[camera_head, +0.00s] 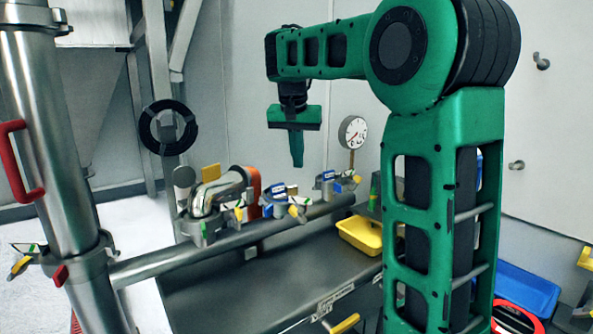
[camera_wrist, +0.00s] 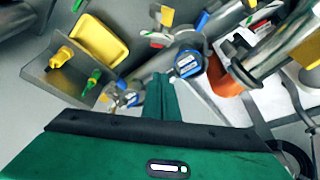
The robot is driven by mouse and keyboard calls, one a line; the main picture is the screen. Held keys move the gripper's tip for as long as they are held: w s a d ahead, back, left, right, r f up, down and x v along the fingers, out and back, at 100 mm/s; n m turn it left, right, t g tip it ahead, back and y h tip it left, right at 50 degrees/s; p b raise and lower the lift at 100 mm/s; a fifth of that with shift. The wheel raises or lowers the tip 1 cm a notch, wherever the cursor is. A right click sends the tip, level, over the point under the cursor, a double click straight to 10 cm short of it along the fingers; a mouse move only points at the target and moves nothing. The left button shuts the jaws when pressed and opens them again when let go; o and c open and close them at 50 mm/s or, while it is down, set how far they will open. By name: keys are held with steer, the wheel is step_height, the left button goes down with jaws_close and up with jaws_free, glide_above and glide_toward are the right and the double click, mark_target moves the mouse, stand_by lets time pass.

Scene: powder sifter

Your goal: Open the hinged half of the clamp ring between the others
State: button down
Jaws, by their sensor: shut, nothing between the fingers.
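Several clamp rings with blue parts and yellow handles sit along a horizontal steel bar in the head view. The middle clamp ring (camera_head: 285,204) lies between a nearer left clamp ring (camera_head: 207,225) and a farther right clamp ring (camera_head: 334,183). Whether its hinged half is open is too small to tell. My gripper (camera_head: 297,162) points down, shut and empty, above and apart from the middle and right rings. In the wrist view, my gripper's fingers (camera_wrist: 161,82) are together; a blue-labelled clamp part (camera_wrist: 187,63) shows just beyond them, with another clamp (camera_wrist: 124,96) to their left.
A steel column (camera_head: 45,130) with a red handle stands at left. An orange part (camera_head: 252,185) and bent pipe stand beside the left ring. A dial gauge (camera_head: 352,132) rises behind the right ring. A yellow tray (camera_head: 360,236) lies on the grey bench (camera_head: 250,292). The air around my gripper is clear.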

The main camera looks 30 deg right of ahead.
glide_above(298, 203)
steer(key=w+d, duration=0.3)
steer(key=w, duration=0.1)
step_height(298, 203, down, 8)
steer(key=r, duration=0.1)
steer(key=shift+s+a+f, duration=0.3)
steer(key=shift+s+a, duration=0.15)
steer(key=shift+s, duration=0.1)
steer(key=shift+s+a+f, duration=0.25)
steer(key=shift+s+a, duration=0.2)
steer(key=shift+s, duration=0.05)
steer(key=shift+s+a, duration=0.35)
steer(key=shift+a, duration=0.05)
steer(key=shift+d, duration=0.15)
steer(key=shift+s, duration=0.15)
